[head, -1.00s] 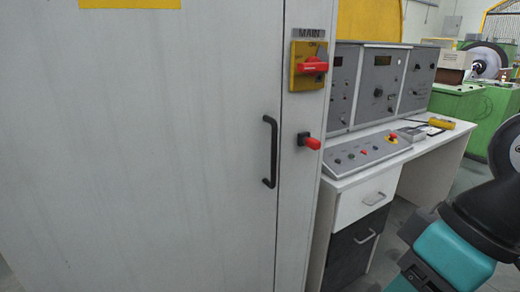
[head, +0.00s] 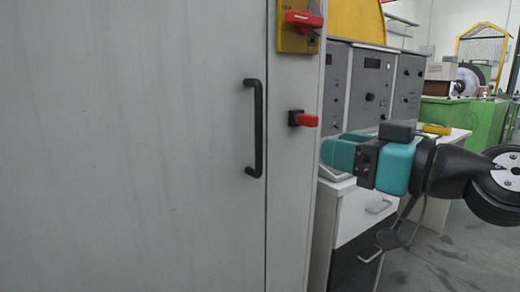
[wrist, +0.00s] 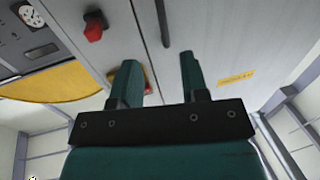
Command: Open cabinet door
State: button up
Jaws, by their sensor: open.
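The grey cabinet door (head: 130,150) fills the left of the head view and looks closed. Its black vertical bar handle (head: 254,128) is near the door's right edge. A red knob (head: 304,119) is on the frame strip to its right. My gripper (head: 340,152) is right of the handle and the knob, apart from both, in front of the control desk. In the wrist view the gripper (wrist: 160,78) shows two teal fingers spread open with nothing between them. The dark handle (wrist: 163,24) shows beyond the fingertips there, and the red knob (wrist: 93,27) to its left.
A red switch on a yellow plate (head: 303,22) is above the knob. A desk with control panels (head: 372,85) and a drawer (head: 362,213) stands right of the cabinet, close to my arm. Green machinery (head: 455,118) is farther back. Floor shows at right.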

aim_at(261, 129)
jog(key=p+x, duration=1.5)
jog(key=x, duration=0.1)
jog(key=shift+w+r, duration=0.1)
jog(key=shift+r, duration=0.1)
jog(key=shift+w+a+f, duration=0.15)
jog(key=shift+w+a, duration=0.15)
jog(key=shift+a, duration=0.05)
jog(key=shift+c, duration=0.2)
grip_shut()
